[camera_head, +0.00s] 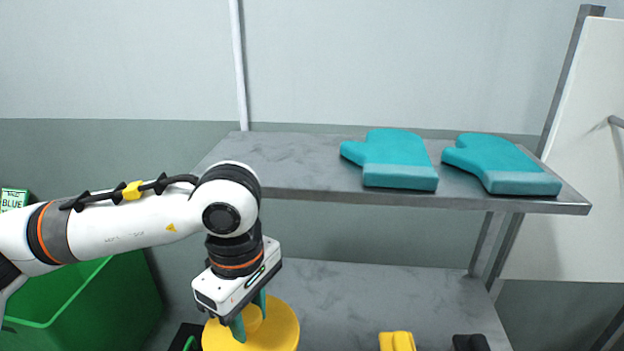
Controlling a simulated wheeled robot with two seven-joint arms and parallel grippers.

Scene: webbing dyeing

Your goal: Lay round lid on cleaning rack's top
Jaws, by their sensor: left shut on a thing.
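My left gripper (250,316) points down at the lower middle of the head view, with its green fingers shut on the raised middle of a yellow round lid (281,333). The lid's lower edge is cut off by the frame, so I cannot tell whether it rests on something. The grey rack (285,160) has a flat top above and behind the lid. Two teal mitts (398,160) (505,165) lie on the right part of that top, and its left part is bare. My right gripper is not in view.
A green bin (95,300) stands at the lower left. On the grey lower surface (350,290) are a yellow object (396,341) and a black object (470,342), both partly cut off. A rack post (495,245) and a white panel (580,160) stand at the right.

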